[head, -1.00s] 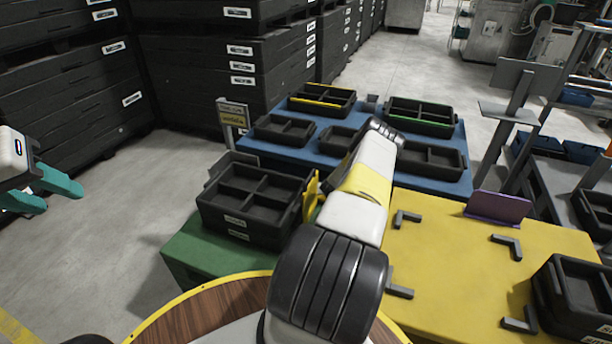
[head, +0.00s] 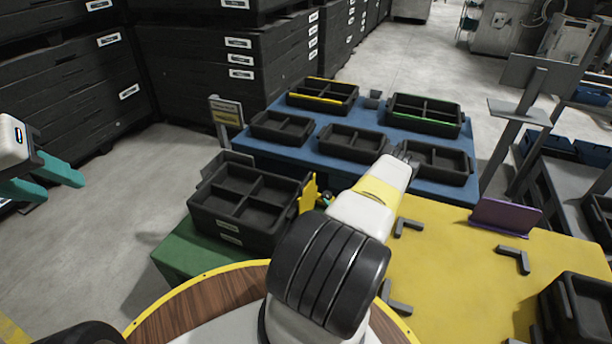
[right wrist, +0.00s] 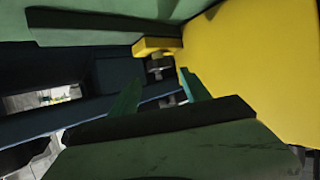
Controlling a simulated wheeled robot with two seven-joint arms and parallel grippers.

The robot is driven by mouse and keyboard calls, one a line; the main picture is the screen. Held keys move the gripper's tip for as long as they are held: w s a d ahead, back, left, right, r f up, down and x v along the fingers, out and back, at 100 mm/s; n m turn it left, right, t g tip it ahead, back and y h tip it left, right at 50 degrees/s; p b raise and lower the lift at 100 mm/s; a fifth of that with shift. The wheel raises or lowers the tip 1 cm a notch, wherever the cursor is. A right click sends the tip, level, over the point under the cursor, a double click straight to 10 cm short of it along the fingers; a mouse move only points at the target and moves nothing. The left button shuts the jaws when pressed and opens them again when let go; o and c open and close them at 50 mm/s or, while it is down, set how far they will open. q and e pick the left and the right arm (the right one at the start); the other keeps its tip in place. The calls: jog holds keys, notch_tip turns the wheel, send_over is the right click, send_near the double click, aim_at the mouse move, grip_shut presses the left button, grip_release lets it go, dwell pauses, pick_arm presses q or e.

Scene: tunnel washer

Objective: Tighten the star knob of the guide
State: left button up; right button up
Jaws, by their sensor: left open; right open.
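In the right wrist view, my right gripper (right wrist: 158,95) has its two teal fingers apart with nothing gripped. Small dark and grey knob-like hardware (right wrist: 158,68) shows just beyond and between the fingertips, under a yellow block (right wrist: 155,47). I cannot make out a star shape. In the head view, a yellow bracket (head: 308,193) stands beside the black divided tray, partly behind my right arm, with a small teal part next to it. Which piece is the guide is unclear. My left gripper (head: 45,182) is open and empty at the far left, over the floor.
A black divided tray (head: 242,236) sits on a green stand (head: 178,262). Behind it, a blue table (head: 312,150) holds several trays. A yellow table (head: 450,275) at right carries a purple upright plate (head: 505,216) and grey corner brackets. Floor at left is clear.

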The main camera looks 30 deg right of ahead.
aim_at(327, 195)
jog(key=shift+x, duration=3)
jog(key=c, duration=1.1)
jog(key=shift+o, duration=0.2)
jog(key=shift+m+h, duration=0.3)
jog(key=shift+h, duration=0.1)
jog(key=m+h, duration=0.1)
jog(key=m+g+h, duration=0.1)
jog(key=m+h, duration=0.1)
jog(key=shift+w+a, duration=0.1)
jog(key=shift+a, duration=0.25)
jog(key=shift+w+a+m+g+h, duration=0.1)
jog(key=shift+m+g+h, duration=0.7)
jog(key=shift+m+h, duration=0.35)
jog(key=shift+h, duration=0.35)
